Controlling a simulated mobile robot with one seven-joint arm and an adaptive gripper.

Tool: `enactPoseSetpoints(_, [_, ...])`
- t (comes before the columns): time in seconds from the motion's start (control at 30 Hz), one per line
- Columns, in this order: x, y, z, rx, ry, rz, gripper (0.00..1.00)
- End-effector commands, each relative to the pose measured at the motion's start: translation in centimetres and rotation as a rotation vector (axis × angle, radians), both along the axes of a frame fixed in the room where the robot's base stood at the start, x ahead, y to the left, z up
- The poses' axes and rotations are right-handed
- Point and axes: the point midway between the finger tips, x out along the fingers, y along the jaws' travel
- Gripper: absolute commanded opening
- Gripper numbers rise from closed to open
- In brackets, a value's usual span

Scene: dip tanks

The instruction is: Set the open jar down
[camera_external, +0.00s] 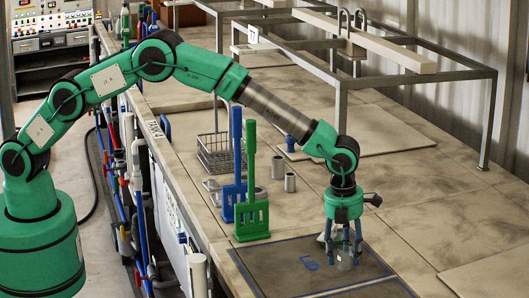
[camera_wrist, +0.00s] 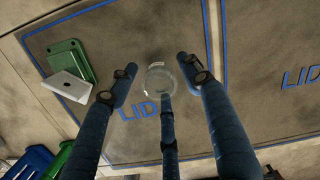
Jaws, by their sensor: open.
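The jar (camera_external: 345,262) is small, clear and see-through, and looks upright on a dark mat (camera_external: 285,268) with a blue outline. In the wrist view the gripper's fingers (camera_wrist: 158,82) are spread around the jar, with gaps at left and right. The near finger overlaps the jar's edge, so contact there cannot be told. No separate lid can be made out.
A green block with a pale plate (camera_wrist: 70,87) lies left of the jar. Green (camera_external: 251,215) and blue (camera_external: 233,190) upright racks, small grey cylinders (camera_external: 290,182) and a wire basket (camera_external: 215,155) stand behind. A metal frame (camera_external: 418,82) stands farther back. Bench right of the mat is clear.

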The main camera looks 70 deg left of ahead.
Motion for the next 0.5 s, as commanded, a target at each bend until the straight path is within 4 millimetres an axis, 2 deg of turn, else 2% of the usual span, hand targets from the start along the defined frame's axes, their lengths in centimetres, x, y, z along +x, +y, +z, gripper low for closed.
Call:
enactPoseSetpoints(0.27, [0.0,0.0,0.7,0.000,-0.001,0.000,0.49])
enactPoseSetpoints(0.5, [-0.2,-0.1,3.3,-0.002,-0.003,0.000,0.49])
